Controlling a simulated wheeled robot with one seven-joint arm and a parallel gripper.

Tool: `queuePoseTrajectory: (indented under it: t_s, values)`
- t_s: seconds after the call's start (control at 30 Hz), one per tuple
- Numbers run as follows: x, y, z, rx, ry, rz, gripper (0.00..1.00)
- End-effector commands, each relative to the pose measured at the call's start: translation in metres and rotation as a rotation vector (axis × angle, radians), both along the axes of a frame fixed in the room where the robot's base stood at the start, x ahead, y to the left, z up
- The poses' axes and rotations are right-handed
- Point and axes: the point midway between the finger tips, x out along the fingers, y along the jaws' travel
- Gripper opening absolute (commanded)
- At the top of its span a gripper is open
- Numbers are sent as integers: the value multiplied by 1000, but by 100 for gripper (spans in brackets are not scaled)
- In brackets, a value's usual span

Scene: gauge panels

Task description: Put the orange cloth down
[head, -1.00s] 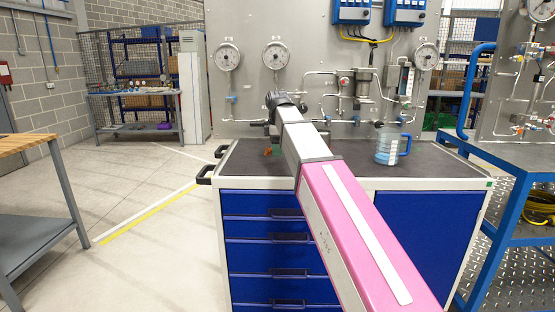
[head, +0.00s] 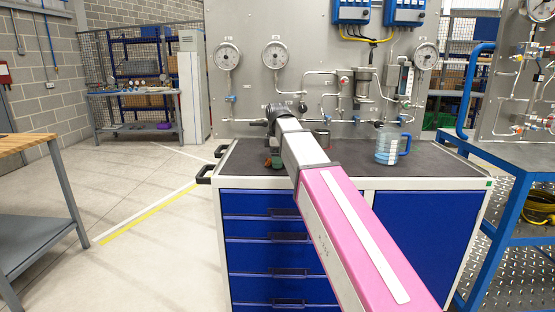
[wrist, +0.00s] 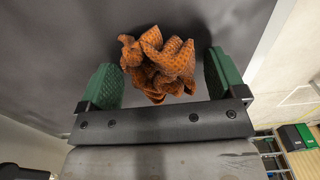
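The orange cloth (wrist: 158,65) is a crumpled, dark-dotted bundle in the wrist view. It lies between the green fingers of my gripper (wrist: 163,80), with a gap on each side, against the dark worktop (wrist: 50,60). My gripper is open around the cloth and does not pinch it. In the head view my gripper (head: 272,162) is low over the left part of the cabinet's dark top (head: 345,165). My arm and wrist hide most of that spot there, and I cannot make out the cloth clearly.
A clear jug with a blue handle (head: 389,147) stands right of my arm. A small can-like object (head: 321,138) is behind my arm. The gauge panel (head: 300,95) rises at the back of the cabinet. The top's front right is clear.

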Motion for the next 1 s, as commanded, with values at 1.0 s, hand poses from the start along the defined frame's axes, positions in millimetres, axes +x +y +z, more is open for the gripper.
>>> queuePoseTrajectory:
  t_s: [1.0]
  values:
    - [1, 0, 116, 0, -1, 0, 90]
